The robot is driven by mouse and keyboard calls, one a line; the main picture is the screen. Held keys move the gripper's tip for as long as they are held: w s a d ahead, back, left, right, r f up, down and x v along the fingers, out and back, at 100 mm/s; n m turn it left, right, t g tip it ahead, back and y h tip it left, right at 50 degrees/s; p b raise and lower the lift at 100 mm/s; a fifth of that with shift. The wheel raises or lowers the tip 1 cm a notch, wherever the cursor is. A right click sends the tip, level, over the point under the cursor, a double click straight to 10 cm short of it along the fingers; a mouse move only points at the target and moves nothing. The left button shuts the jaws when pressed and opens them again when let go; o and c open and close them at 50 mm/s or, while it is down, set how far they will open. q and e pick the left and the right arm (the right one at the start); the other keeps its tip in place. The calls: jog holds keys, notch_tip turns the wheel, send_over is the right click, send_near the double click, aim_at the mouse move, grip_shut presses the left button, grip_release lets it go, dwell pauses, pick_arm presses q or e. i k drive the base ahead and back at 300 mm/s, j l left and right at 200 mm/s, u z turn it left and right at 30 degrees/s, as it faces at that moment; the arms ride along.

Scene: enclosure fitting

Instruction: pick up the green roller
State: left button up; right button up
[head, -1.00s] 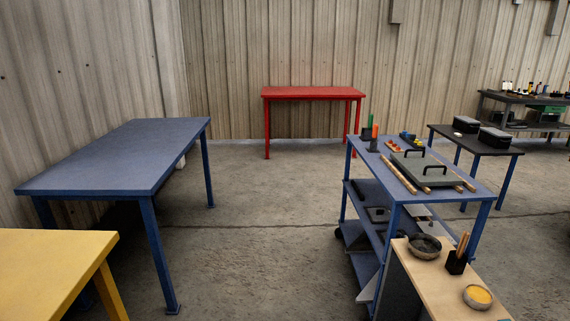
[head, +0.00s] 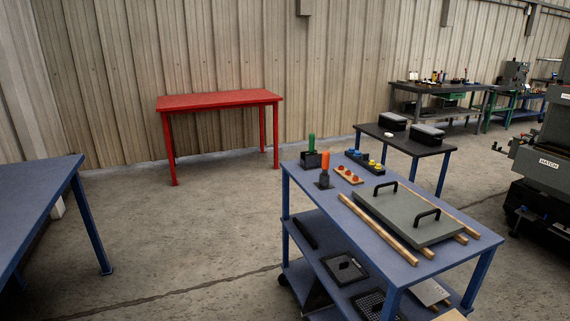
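A small upright green cylinder (head: 311,143), perhaps the green roller, stands in a dark block at the far left corner of the blue cart's top (head: 345,225). An upright orange cylinder (head: 325,162) stands in a dark holder just in front of it. Neither of my grippers is in the head view.
A grey panel with two black handles (head: 411,212) lies on wooden strips on the cart. Red knobs on a wooden strip (head: 348,174) lie nearby. A bare red table (head: 218,102) stands behind, a blue table (head: 30,205) at left. Open floor lies between.

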aim_at(312, 137)
jog(key=i+j+z, duration=0.3)
jog(key=i+j+u, duration=0.15)
jog(key=i+j, duration=0.95)
